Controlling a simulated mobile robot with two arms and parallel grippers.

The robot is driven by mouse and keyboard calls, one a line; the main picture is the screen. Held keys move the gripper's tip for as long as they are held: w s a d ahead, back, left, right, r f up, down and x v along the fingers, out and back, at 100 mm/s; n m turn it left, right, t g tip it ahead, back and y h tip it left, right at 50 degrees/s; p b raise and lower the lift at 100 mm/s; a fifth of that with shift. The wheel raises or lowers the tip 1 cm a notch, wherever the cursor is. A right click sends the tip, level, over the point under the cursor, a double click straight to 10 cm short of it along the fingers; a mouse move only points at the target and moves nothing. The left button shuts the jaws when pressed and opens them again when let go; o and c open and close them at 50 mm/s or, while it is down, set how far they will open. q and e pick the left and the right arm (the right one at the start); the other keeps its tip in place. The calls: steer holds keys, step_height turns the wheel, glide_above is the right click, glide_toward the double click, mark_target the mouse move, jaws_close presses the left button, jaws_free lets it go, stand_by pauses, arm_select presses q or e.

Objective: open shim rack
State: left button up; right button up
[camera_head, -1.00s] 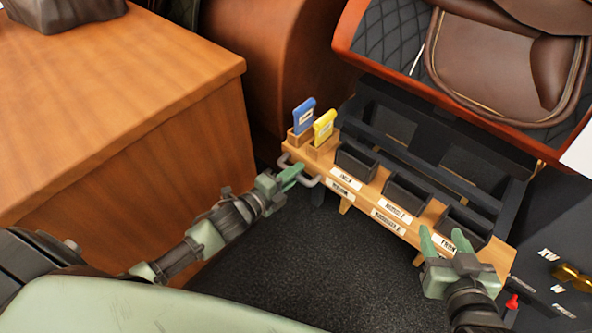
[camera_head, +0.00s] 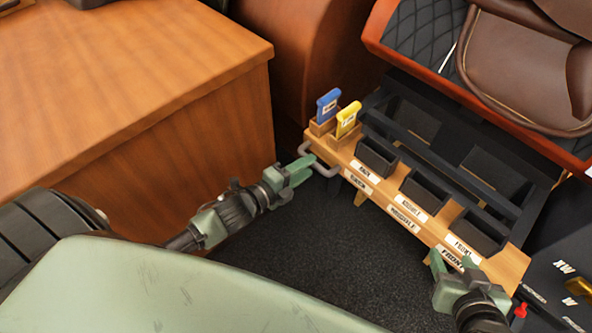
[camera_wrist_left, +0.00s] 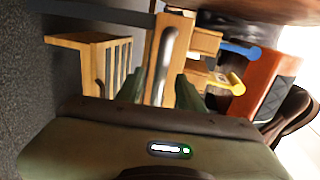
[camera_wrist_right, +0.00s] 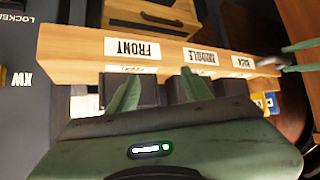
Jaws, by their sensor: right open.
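The wooden shim rack (camera_head: 432,226) has labelled black bins and stands diagonally at the right. Its grey bar handle (camera_head: 322,160) is at its left end. My left gripper (camera_head: 306,168) is open close to the handle. In the left wrist view the handle (camera_wrist_left: 166,62) appears between the spread fingers (camera_wrist_left: 160,92); contact cannot be told. A blue shim (camera_head: 328,103) and a yellow shim (camera_head: 347,119) stand in wooden holders at the rack's left end. My right gripper (camera_head: 453,264) is open and empty before the FRONT label (camera_wrist_right: 132,49) near the right end.
A wooden cabinet (camera_head: 150,110) fills the left. Behind the rack are a black frame (camera_head: 440,165) and a red-edged padded tray with a brown leather saddle (camera_head: 520,65). A dark panel with a red-topped item (camera_head: 520,310) is at lower right. Dark floor (camera_head: 320,240) is clear before the rack.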

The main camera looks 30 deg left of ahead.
arm_select(q)
steer(key=v, duration=0.4)
steer(key=shift+s+p, duration=0.15)
steer(key=shift+p, duration=0.25)
arm_select(e)
steer(key=s+f+g, duration=0.1)
steer(key=s+d+f+g, duration=0.1)
steer(key=s, duration=0.1)
steer(key=s+f, duration=0.1)
steer(key=shift+s+d+g+h, duration=0.25)
steer(key=shift+d+g+h, duration=0.05)
steer(key=shift+g, duration=0.1)
arm_select(q)
steer(key=shift+r, duration=0.1)
